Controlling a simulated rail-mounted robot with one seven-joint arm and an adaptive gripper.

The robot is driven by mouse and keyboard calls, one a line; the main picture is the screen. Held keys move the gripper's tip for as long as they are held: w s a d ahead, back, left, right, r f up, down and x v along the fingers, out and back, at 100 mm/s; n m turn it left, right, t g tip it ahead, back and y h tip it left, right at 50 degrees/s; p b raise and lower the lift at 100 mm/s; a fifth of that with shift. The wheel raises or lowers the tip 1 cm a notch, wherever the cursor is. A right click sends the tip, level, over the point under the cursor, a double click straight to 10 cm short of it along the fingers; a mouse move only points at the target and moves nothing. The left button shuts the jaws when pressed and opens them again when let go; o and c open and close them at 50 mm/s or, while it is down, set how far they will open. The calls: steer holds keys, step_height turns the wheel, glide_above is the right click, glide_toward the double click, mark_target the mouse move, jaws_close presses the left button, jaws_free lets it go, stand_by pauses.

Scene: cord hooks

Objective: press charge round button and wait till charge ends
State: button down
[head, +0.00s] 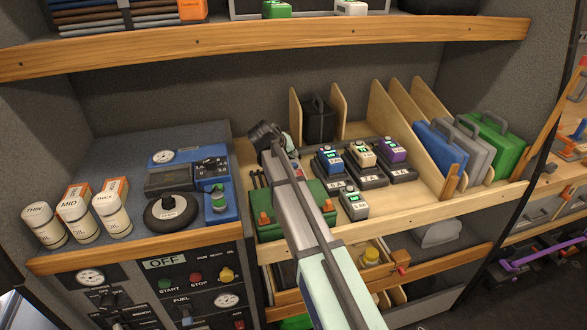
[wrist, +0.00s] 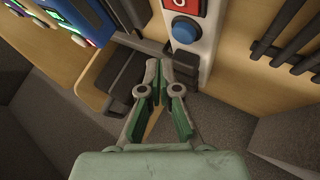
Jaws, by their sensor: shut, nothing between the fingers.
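The round blue button (wrist: 186,30) sits on a pale grey panel in the wrist view, just below a red square display (wrist: 181,4) with a white character on it. My gripper (wrist: 160,64) is shut and empty, its green fingers together. Its tips are below and a little left of the button in the picture, and I see no contact with it. In the head view my arm crosses the middle of the wooden bench and hides much of the panel area. The button cannot be made out there.
A green toolbox (head: 268,222) lies left of my arm. A blue machine (head: 180,175) and canisters (head: 112,215) are farther left. Wooden dividers (head: 390,115) rise behind.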

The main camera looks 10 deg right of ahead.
steer(key=shift+f, duration=0.75)
steer(key=shift+f+b, duration=0.1)
steer(key=shift+b, duration=0.2)
stand_by(0.6)
steer(key=shift+f, duration=0.35)
steer(key=shift+f+b, duration=0.4)
steer(key=shift+b, duration=0.1)
stand_by(0.7)
steer(key=shift+r+p, duration=0.35)
steer(key=shift+r, duration=0.5)
steer(key=shift+r+p, duration=1.05)
steer(key=shift+r, duration=1.5)
